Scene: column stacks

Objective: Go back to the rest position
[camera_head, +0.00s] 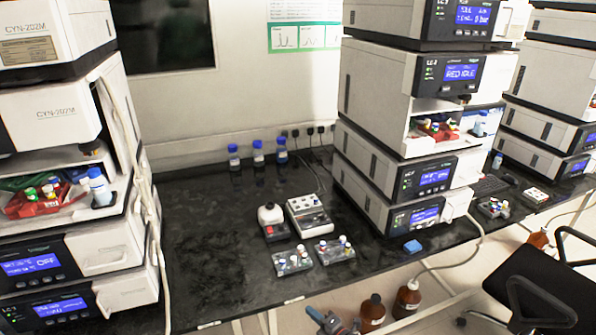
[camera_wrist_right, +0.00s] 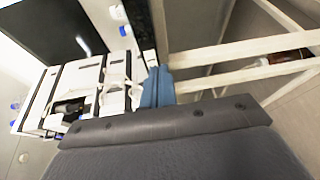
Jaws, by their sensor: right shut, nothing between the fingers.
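My right gripper (camera_head: 332,322) shows at the bottom edge of the head view, in front of the bench and apart from everything on it. In the right wrist view its blue-grey fingers (camera_wrist_right: 157,86) are together with nothing between them. My left gripper is not in view. The black bench top (camera_head: 215,250) lies beyond the right gripper. No arm touches the bench or the instruments.
Instrument stacks stand at the left (camera_head: 85,180), the centre right (camera_head: 400,130) and the far right (camera_head: 550,110). A vial rack (camera_head: 292,264) and a mixer (camera_head: 308,215) sit on the bench. Brown bottles (camera_head: 373,312) stand below it. A black chair (camera_head: 535,280) is at the right.

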